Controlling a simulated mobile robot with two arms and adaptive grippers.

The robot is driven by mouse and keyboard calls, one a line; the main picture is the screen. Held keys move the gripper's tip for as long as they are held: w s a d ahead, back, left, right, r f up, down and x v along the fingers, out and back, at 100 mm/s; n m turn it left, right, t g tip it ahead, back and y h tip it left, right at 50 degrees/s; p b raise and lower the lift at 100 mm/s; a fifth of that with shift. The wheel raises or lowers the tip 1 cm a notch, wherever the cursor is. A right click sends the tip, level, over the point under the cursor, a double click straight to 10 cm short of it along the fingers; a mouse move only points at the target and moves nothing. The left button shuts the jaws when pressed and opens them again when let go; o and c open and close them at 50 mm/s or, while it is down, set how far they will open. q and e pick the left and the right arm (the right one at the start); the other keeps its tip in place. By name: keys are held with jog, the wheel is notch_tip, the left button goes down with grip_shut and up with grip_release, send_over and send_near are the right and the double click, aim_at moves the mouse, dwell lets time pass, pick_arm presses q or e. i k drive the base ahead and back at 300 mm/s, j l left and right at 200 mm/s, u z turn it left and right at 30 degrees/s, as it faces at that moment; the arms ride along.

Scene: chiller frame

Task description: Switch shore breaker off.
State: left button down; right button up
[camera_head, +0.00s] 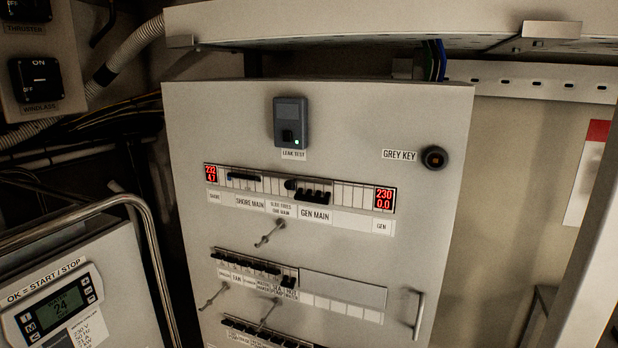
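The shore main breaker (243,177) is a dark toggle block in the upper row of the grey panel, above the SHORE MAIN label (250,202). I cannot tell its lever position clearly. A red shore display (211,173) at the row's left end appears to read 232 and 4.7. The gen main breaker (313,197) sits to its right, with a small dark slider piece (290,184) between them. The gen display (384,198) reads 230 and 0.0. Neither of my grippers is in view.
A metal latch (270,234) sticks out below the upper row. Another breaker row (253,268) lies lower. A door handle (417,312) is at lower right. A bent metal rail (120,205) and a control unit (58,305) stand at left. A shelf edge (380,25) overhangs the panel.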

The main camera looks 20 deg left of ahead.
aim_at(251, 178)
jog(key=i+j+u, duration=0.1)
jog(key=u, duration=0.35)
jog(key=i+j+u, duration=0.1)
jog(key=u, duration=0.3)
